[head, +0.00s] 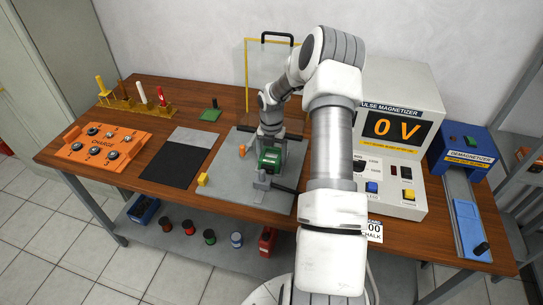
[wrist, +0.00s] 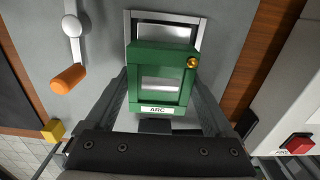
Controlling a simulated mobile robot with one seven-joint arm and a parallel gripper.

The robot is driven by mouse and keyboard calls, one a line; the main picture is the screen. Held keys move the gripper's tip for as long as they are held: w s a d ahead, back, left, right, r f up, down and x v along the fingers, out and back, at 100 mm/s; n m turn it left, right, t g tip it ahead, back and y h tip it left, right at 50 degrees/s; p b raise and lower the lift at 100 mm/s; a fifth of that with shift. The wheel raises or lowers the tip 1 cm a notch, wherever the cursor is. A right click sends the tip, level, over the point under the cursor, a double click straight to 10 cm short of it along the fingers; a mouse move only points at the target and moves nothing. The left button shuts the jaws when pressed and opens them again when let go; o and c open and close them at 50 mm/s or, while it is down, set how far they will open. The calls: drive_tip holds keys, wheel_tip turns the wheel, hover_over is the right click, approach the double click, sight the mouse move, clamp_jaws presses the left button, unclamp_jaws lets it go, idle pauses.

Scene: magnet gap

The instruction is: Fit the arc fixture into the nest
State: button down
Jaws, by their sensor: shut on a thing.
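The arc fixture is a green block with a window, a brass knob and an "ARC" label (wrist: 157,110). It fills the middle of the wrist view and also shows small and green in the head view (head: 270,159). My gripper (wrist: 160,102) is shut on the arc fixture, with one finger along each side of it. The nest (wrist: 165,19) is a light metal frame on the grey plate, just beyond the fixture in the wrist view. The fixture overlaps the nest's near part and hides it. I cannot tell whether the fixture is touching the nest or above it.
A lever with an orange handle (wrist: 68,79) stands left of the nest. A yellow block (head: 203,179) lies at the grey plate's left side. A grey clamp (head: 262,184) stands in front of the fixture. The pulse magnetizer (head: 398,140) stands to the right, reading 0 V.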

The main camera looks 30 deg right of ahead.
sight(271, 155)
drive_tip(key=shift+f, duration=0.1)
unclamp_jaws()
wheel_tip(271, 155, up, 12)
idle(0.4)
idle(0.4)
